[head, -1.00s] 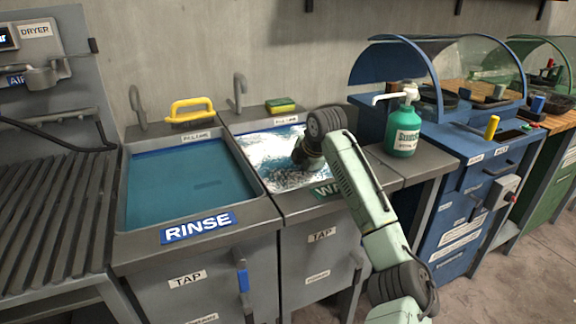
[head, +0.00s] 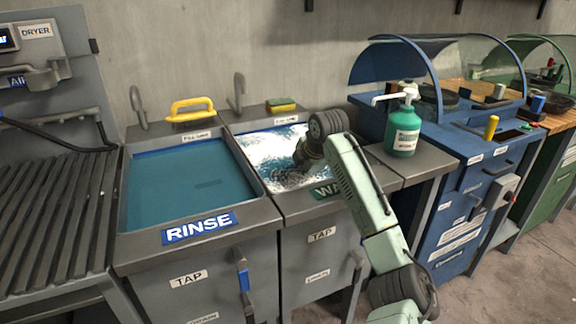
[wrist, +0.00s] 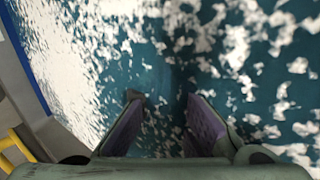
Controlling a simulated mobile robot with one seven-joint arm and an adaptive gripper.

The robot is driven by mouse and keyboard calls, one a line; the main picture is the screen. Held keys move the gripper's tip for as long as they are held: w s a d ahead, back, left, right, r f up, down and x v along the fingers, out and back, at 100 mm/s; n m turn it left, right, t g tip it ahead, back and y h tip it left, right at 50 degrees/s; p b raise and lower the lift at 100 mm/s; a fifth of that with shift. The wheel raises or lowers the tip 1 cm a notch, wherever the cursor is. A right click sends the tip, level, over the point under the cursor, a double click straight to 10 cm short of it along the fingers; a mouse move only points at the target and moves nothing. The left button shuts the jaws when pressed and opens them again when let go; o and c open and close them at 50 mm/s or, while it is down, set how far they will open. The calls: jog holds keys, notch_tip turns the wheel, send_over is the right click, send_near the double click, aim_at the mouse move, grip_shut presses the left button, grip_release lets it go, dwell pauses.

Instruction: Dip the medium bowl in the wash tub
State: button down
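The wash tub (head: 288,204) is the right-hand basin in the head view, filled with teal water under patchy white foam. Its front label is partly hidden by my arm. My gripper (head: 303,160) points down into this tub, low at the water. In the wrist view my gripper (wrist: 163,106) has its two purple-padded fingers apart, with only water and foam visible between them. The tub's rim (wrist: 22,72) shows at the left of that view. I see no medium bowl in either view; anything below the foam is hidden.
The rinse tub (head: 190,188) of clear teal water lies left of the wash tub. A yellow-handled brush (head: 190,108) and a sponge (head: 281,105) sit along the back. A green pump bottle (head: 404,130) stands to the right, beside the blue cabinet (head: 470,190).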

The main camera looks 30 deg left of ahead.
jog(key=shift+w+a, duration=0.2)
jog(key=shift+a, duration=0.05)
jog(key=shift+d, duration=0.1)
jog(key=shift+s+d+p, duration=0.3)
jog(key=shift+s+d, duration=0.1)
jog(key=shift+w+a+r, duration=0.1)
jog(key=shift+a, duration=0.05)
jog(key=shift+w+a+p, duration=0.3)
jog(key=shift+a+p, duration=0.05)
jog(key=shift+p, duration=0.25)
jog(key=shift+s+d, duration=0.15)
jog(key=shift+d, duration=0.05)
jog(key=shift+s+d, duration=0.25)
jog(key=shift+d, duration=0.05)
jog(key=shift+w+a, duration=0.1)
dwell(0.3)
jog(key=shift+w+a+p, duration=0.3)
jog(key=shift+a+p, duration=0.1)
jog(key=shift+p, duration=0.2)
